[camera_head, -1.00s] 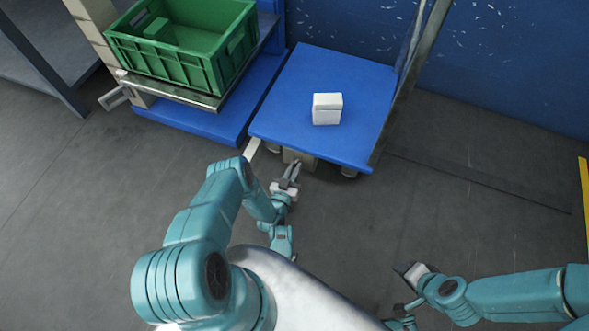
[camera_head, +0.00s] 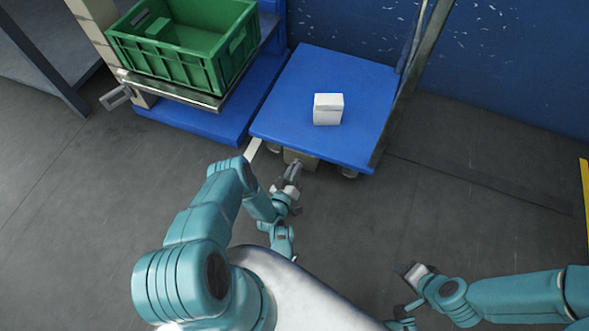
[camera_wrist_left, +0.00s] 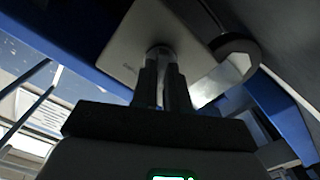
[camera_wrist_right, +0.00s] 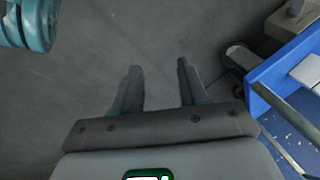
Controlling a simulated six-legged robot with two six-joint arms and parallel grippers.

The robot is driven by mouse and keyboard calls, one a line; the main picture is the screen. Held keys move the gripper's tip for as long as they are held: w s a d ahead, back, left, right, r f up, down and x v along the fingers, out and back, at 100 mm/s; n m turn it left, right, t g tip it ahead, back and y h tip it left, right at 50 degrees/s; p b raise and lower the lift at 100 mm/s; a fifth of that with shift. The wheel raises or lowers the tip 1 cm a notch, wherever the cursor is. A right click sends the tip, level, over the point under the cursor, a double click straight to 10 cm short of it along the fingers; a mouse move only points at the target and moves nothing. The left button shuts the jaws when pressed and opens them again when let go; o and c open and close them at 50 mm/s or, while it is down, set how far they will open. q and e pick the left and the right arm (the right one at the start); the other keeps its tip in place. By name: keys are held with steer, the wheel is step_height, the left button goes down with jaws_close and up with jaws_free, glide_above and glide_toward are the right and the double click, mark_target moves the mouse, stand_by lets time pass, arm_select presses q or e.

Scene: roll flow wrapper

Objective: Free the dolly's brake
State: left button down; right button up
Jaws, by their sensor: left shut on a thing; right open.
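The dolly (camera_head: 365,135) is a blue flat platform on wheels with a white box (camera_head: 328,109) on top. A beige brake housing (camera_head: 300,157) sits under its front edge. My left gripper (camera_head: 295,168) reaches this housing from the front. In the left wrist view, its fingers (camera_wrist_left: 163,80) are shut on a round grey knob (camera_wrist_left: 160,50) that stands out from the pale plate (camera_wrist_left: 125,50). The fingers hide most of the knob. My right gripper (camera_wrist_right: 158,75) is open and empty over the floor in the right wrist view.
A green crate (camera_head: 210,75) stands on a metal-edged shelf over a blue base (camera_head: 190,122), left of the dolly. A metal upright (camera_head: 425,60) rises at the dolly's right edge. A blue wall (camera_head: 510,60) is behind. The floor in front is clear.

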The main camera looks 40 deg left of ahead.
arm_select(q)
steer(key=shift+w+r, duration=0.1)
steer(key=c, duration=1.1)
jaws_free()
steer(key=shift+c, duration=0.2)
steer(key=p+v, duration=0.4)
steer(key=v, duration=1.2)
arm_select(e)
steer(key=shift+g, duration=0.6)
steer(key=s+r, duration=0.3)
steer(key=r, duration=0.1)
steer(key=shift+a, duration=0.3)
arm_select(q)
steer(key=shift+d, duration=0.1)
